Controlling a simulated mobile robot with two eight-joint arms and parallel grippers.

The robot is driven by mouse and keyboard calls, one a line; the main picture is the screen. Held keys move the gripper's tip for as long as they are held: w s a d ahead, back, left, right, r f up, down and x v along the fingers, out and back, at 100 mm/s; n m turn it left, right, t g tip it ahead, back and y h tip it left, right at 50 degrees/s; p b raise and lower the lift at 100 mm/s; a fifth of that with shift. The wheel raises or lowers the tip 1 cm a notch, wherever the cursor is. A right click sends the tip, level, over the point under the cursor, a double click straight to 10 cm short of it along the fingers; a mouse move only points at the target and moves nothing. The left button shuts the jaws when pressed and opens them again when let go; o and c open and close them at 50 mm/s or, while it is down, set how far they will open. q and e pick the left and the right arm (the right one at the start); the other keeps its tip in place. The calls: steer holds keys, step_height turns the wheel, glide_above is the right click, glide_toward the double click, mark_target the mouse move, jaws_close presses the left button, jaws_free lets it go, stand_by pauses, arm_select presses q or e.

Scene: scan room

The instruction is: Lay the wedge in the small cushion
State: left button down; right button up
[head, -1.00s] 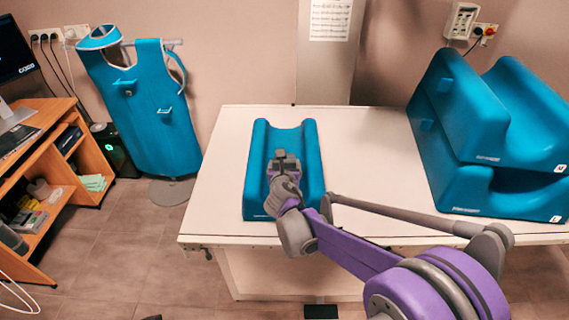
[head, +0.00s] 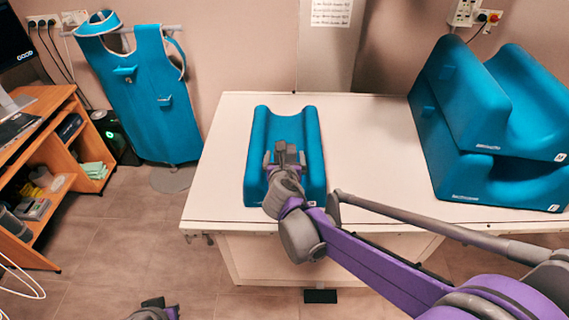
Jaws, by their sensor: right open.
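The small cushion (head: 314,150) is a blue block with a trough along its length. It lies on the white table, left of the middle. My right gripper (head: 285,155) is open over the trough of the cushion and hides part of it. A small dark grey piece shows between its fingers; I cannot tell whether it is the wedge or part of the gripper. No wedge shows clearly anywhere else. My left gripper (head: 153,303) only just shows at the bottom edge, low in front of the table, and its jaws cannot be made out.
The white table (head: 375,150) is bare between the small cushion and two large stacked blue cushions (head: 460,120) at the right. A blue apron (head: 150,100) hangs on a stand at the left. A wooden desk (head: 60,200) stands at the far left.

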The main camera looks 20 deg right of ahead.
steer(key=v, duration=0.6)
steer(key=s+d+f+m+g, duration=0.4)
steer(key=s+d+m, duration=0.2)
steer(key=s+m, duration=0.65)
steer(key=s+a+f+m+g+y, duration=0.1)
steer(key=s+f+m+y, duration=0.1)
steer(key=s+m, duration=0.4)
steer(key=s+a+f+m+g+y, duration=0.1)
steer(key=s+f+m, duration=0.4)
steer(key=m, duration=0.9)
steer(key=shift+s+a+g+y, duration=0.25)
steer(key=shift+s+g+y, duration=0.15)
steer(key=shift+s+g, duration=0.35)
steer(key=shift+c, duration=0.2)
